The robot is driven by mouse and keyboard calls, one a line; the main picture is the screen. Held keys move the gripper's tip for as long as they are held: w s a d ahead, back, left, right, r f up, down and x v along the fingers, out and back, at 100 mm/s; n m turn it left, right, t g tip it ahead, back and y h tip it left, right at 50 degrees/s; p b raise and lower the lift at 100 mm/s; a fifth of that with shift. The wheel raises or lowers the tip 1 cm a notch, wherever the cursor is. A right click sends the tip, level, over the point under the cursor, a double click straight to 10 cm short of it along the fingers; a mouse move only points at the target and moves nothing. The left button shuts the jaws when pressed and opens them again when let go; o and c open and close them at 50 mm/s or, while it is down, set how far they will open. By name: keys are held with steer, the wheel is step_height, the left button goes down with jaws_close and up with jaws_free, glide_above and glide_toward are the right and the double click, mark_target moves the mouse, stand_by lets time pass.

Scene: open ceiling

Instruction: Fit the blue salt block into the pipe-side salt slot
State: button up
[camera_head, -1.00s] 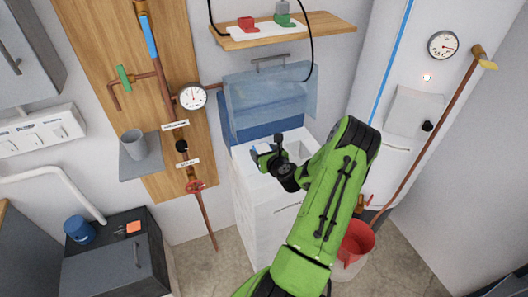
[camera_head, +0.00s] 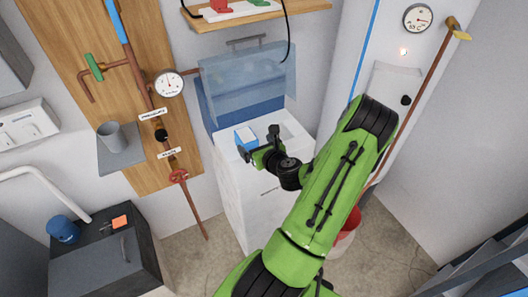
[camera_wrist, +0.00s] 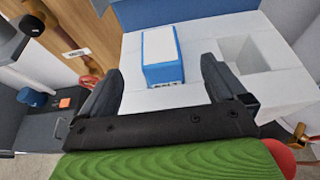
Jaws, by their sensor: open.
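The blue salt block (camera_head: 245,137) has a white top and blue sides. It stands at the left, pipe-side part of the white cabinet's top (camera_head: 282,118). In the wrist view, the block (camera_wrist: 162,56) looks upright, with a partly covered dark label in front of it. I cannot tell how deep it sits in the slot, as its base hides the opening. An empty square recess (camera_wrist: 246,54) lies to its right. My gripper (camera_head: 263,152) is open, just in front of the block. In the wrist view, the gripper's fingers (camera_wrist: 163,78) are spread wide, with the block beyond them and apart.
A raised translucent blue lid (camera_head: 248,80) stands behind the cabinet. A shelf (camera_head: 270,14) hangs above. A red bucket (camera_head: 348,225) is partly behind my arm.

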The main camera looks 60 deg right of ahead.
steer(key=p+v, duration=0.6)
steer(key=shift+r, duration=0.15)
steer(key=shift+s, duration=0.1)
stand_by(0.5)
